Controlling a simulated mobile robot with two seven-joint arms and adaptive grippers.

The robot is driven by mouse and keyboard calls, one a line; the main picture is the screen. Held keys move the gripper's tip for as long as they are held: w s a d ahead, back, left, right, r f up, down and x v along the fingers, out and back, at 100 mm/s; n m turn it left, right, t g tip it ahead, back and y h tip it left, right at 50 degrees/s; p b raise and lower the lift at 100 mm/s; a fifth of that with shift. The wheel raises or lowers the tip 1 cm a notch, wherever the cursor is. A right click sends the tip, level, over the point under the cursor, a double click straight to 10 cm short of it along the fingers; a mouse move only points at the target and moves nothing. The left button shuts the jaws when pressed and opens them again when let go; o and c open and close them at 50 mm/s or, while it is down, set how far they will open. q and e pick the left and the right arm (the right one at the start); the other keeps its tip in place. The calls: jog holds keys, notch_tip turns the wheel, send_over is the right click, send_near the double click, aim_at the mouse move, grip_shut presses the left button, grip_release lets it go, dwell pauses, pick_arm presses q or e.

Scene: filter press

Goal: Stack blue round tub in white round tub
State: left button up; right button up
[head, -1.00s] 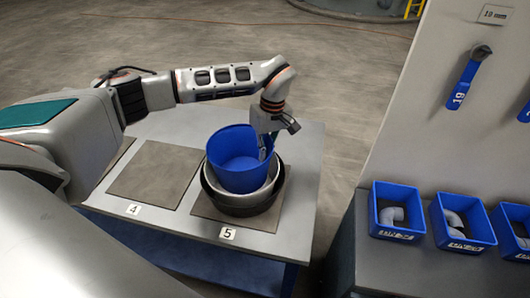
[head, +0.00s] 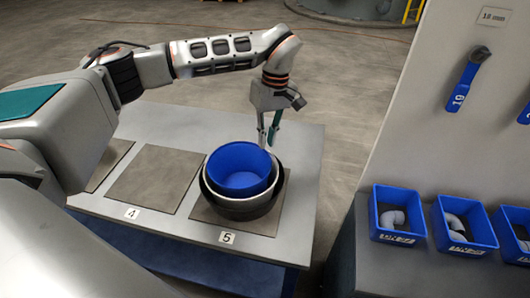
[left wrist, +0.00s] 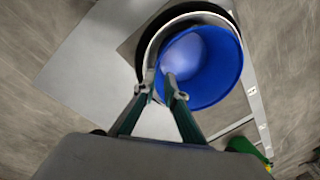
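The blue round tub (head: 241,168) sits inside the white round tub (head: 208,188), which sits in a black round tub (head: 241,214) on the mat marked 5. In the left wrist view the blue tub (left wrist: 205,68) shows its open top, with the white tub's rim (left wrist: 150,50) around its left side. In the left wrist view the fingertips (left wrist: 165,92) are near the blue tub's rim. My right gripper does not show.
An empty mat (head: 155,178) marked 4 lies to the left of the tubs on the grey table (head: 300,150). At right, a bench holds several blue bins (head: 398,214) with grey pipe pieces, and a blue wrench (head: 463,84) hangs on a panel.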

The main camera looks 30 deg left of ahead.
pick_arm(q)
jog(key=r, duration=0.5)
jog(key=shift+w+d+r, duration=0.2)
jog(key=shift+w+r, duration=0.05)
jog(key=shift+r, duration=0.05)
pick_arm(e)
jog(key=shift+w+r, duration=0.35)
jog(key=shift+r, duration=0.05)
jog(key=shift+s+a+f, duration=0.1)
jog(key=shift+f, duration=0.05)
